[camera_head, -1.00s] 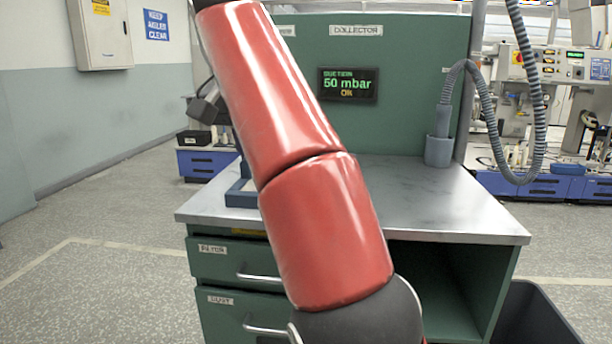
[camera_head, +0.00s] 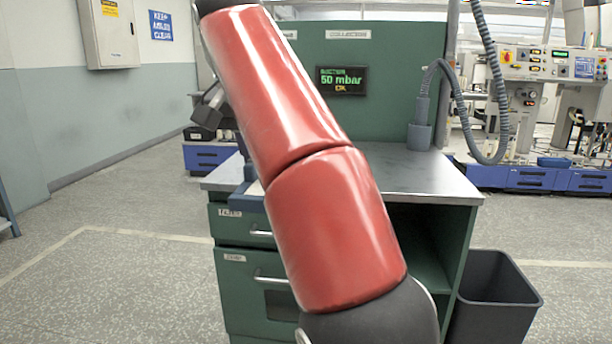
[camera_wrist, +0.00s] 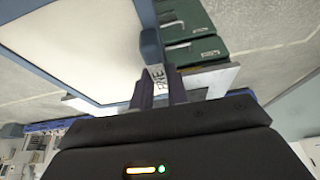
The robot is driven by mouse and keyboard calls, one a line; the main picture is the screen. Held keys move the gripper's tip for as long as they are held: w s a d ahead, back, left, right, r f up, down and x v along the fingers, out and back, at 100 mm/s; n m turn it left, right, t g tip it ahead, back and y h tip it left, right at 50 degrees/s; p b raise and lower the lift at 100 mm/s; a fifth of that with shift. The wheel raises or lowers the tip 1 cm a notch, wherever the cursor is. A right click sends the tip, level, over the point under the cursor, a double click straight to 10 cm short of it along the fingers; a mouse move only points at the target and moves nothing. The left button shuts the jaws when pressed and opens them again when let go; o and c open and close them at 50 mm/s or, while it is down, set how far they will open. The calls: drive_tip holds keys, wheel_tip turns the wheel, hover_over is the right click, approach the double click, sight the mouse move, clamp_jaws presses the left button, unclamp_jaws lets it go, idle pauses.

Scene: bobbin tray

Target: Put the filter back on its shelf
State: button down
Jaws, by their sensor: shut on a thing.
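The filter (camera_wrist: 85,40), a pale flat panel in a blue-grey frame, fills the upper left of the wrist view. My gripper (camera_wrist: 160,88) is shut on the frame's edge, near a small white label. In the head view my red arm hides the gripper and most of what lies behind it. A blue-grey edge shows left of the arm at the bench's front; I cannot tell if it is the filter. An open bay with a shelf board (camera_head: 428,262) is under the bench top on the right, partly hidden by my arm.
The green bench has a metal top (camera_head: 425,175), labelled drawers (camera_head: 240,228) at left and a suction hose (camera_head: 450,75) on top. A dark bin (camera_head: 495,295) stands right of it. A display (camera_head: 342,80) reads 50 mbar. The floor at left is clear.

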drive_tip(key=w+d+f+m, duration=0.1)
drive_tip(key=w+d+f, duration=0.1)
drive_tip(key=d+f, duration=0.9)
drive_tip(key=w+d+f, duration=0.3)
drive_tip(key=d+f, duration=0.1)
drive_tip(key=f, duration=1.4)
drive_tip(key=w+d+f+m, duration=0.1)
drive_tip(key=w+d+f, duration=0.1)
drive_tip(key=d+f, duration=0.9)
drive_tip(key=s+a+f+n, duration=0.1)
drive_tip(key=s+f, duration=0.2)
drive_tip(key=f, duration=0.5)
drive_tip(key=s+a+f+n, duration=0.2)
drive_tip(key=s+f, duration=0.2)
drive_tip(key=f, duration=0.5)
drive_tip(key=shift+f+n+y, duration=0.25)
drive_tip(key=shift+n+y, duration=0.05)
